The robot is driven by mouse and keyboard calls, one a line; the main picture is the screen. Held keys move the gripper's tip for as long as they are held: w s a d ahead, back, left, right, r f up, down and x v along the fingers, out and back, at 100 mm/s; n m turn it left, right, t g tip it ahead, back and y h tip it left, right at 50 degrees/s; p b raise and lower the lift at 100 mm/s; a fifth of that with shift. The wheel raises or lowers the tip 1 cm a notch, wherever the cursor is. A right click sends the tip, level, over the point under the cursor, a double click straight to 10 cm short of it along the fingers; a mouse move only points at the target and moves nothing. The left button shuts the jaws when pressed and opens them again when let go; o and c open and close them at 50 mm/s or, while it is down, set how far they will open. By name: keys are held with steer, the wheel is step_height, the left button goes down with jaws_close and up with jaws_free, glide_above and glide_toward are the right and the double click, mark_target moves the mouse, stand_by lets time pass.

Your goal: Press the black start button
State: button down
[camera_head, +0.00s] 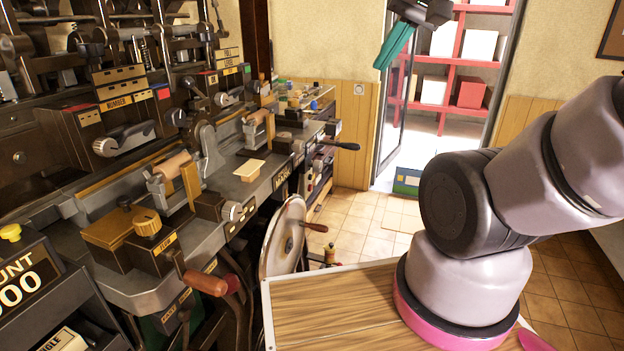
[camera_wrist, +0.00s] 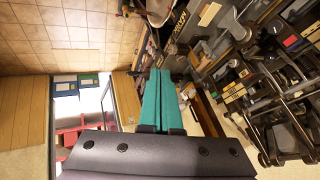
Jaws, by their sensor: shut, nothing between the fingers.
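My gripper (camera_head: 382,64) hangs high at the top of the head view, in front of the doorway and to the right of the machine. Its teal fingers are shut and empty, pointing down and slightly left. The wrist view shows the closed teal fingers (camera_wrist: 160,72) close up. The press machine (camera_head: 150,284) fills the left of the head view, with levers, knobs and labelled blocks. It appears on the right of the wrist view, turned sideways. I cannot pick out the black start button with certainty among the dark parts. My gripper is well apart from the machine.
A wooden-topped surface (camera_head: 325,312) lies at the front beside my arm's base. A large metal disc wheel (camera_head: 283,238) and a red-brown crank handle (camera_head: 205,283) stick out from the machine. Behind are an open doorway and red shelves (camera_head: 455,75). Tiled floor (camera_head: 362,222) lies between.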

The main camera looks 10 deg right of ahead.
mark_target(310, 177)
steer(key=w+d+f+n+h, duration=0.1)
steer(key=w+d+f+n, duration=0.15)
steer(key=w, duration=0.65)
steer(key=w+d+f+n+t+h, duration=0.1)
steer(key=w+d+f+n, duration=0.15)
steer(key=w, duration=0.75)
steer(key=w+d+f+n, duration=0.15)
steer(key=w+f, duration=0.25)
steer(key=w, duration=0.5)
steer(key=w+d+f+n+t, duration=0.1)
steer(key=w+d+f+n, duration=0.15)
steer(key=w+f, duration=1.1)
steer(key=w+f+n+t+y, duration=0.1)
steer(key=w+f+t+y, duration=0.1)
steer(key=f, duration=1.2)
steer(key=w+f+n+t+y, duration=0.1)
steer(key=f+n+t, duration=0.1)
steer(key=f, duration=1.3)
steer(key=shift+w+a+f+n+t+y, duration=0.3)
steer(key=shift+w+t+y, duration=0.1)
steer(key=shift+t, duration=0.1)
steer(key=w+a, duration=0.4)
steer(key=a, duration=0.3)
steer(key=shift+w+a, duration=0.2)
steer(key=shift+w, duration=0.15)
